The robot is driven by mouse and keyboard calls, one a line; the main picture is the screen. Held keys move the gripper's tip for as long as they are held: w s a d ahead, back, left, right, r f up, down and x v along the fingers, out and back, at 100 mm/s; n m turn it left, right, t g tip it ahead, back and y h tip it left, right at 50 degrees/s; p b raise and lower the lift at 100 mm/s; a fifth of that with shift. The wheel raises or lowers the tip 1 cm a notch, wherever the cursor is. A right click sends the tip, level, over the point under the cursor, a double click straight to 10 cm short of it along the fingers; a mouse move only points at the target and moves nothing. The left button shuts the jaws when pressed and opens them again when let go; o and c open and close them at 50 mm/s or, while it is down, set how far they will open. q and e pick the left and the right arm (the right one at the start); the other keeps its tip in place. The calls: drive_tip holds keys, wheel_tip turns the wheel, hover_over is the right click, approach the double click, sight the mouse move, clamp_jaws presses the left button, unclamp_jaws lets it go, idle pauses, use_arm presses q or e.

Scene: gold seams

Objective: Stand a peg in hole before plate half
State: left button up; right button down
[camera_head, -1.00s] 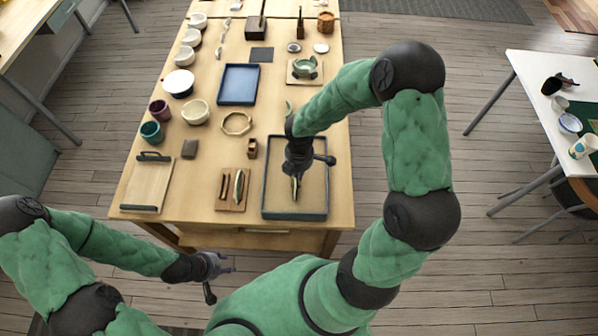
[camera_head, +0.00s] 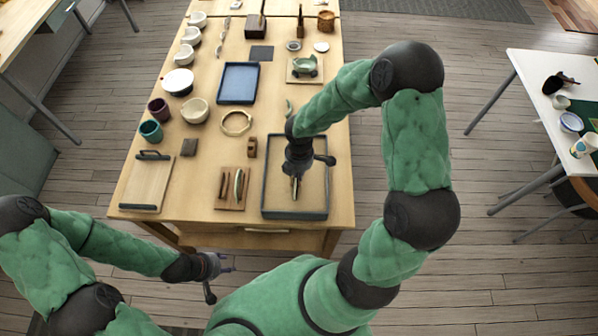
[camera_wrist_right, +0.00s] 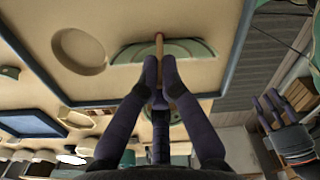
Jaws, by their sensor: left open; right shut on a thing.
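My right gripper (camera_head: 296,178) is over the tan-floored tray (camera_head: 265,195) at the table's front right. In the right wrist view its dark fingers (camera_wrist_right: 160,75) are shut on a thin wooden peg (camera_wrist_right: 159,44). The peg overlaps a pale green plate half (camera_wrist_right: 190,50) in the picture. I cannot tell whether the peg touches the plate half or sits in a hole. In the head view my arm mostly hides this spot. My left gripper (camera_head: 226,266) is open and empty, off the table's front edge.
A wooden board (camera_head: 222,204) with slim curved pieces lies left of the tray. A ring-shaped frame (camera_head: 236,122), a blue tray (camera_head: 238,84), and several bowls and cups stand farther back. A handled board (camera_head: 146,185) lies at the front left.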

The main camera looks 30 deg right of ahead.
drive_tip(key=shift+f+b, duration=0.75)
drive_tip(key=shift+f, duration=0.25)
idle(0.5)
idle(0.3)
drive_tip(key=c, duration=1.4)
unclamp_jaws()
drive_tip(key=shift+o, duration=0.2)
drive_tip(key=o, duration=0.5)
drive_tip(key=shift+r, duration=0.1)
